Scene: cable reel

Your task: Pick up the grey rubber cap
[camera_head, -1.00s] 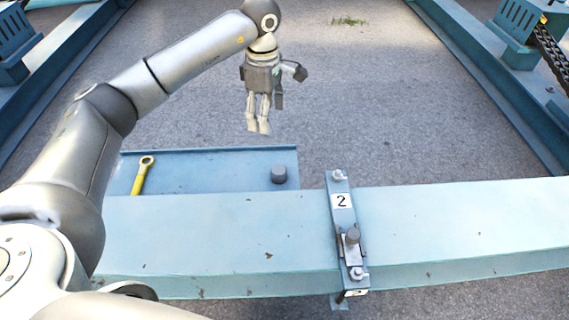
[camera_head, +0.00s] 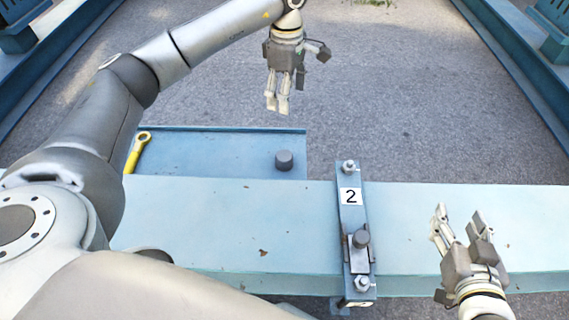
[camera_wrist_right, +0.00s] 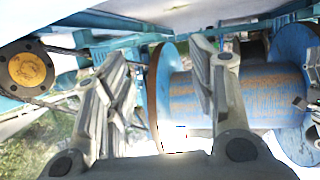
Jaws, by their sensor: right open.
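A short dark grey cap (camera_head: 284,160) stands on the blue tray (camera_head: 220,150) near its right end, in the head view. My right gripper (camera_head: 458,213) is over the right part of the beam, open and empty, right of the clamp and well away from the cap. Its spread fingers also show in the right wrist view (camera_wrist_right: 160,58).
A yellow wrench (camera_head: 137,152) lies at the tray's left end. The clamp (camera_head: 350,215) stands up across the light blue beam (camera_head: 220,225), between my right gripper and the tray. The right wrist view shows a blue cable reel (camera_wrist_right: 240,98). Grey ground beyond the beam is open.

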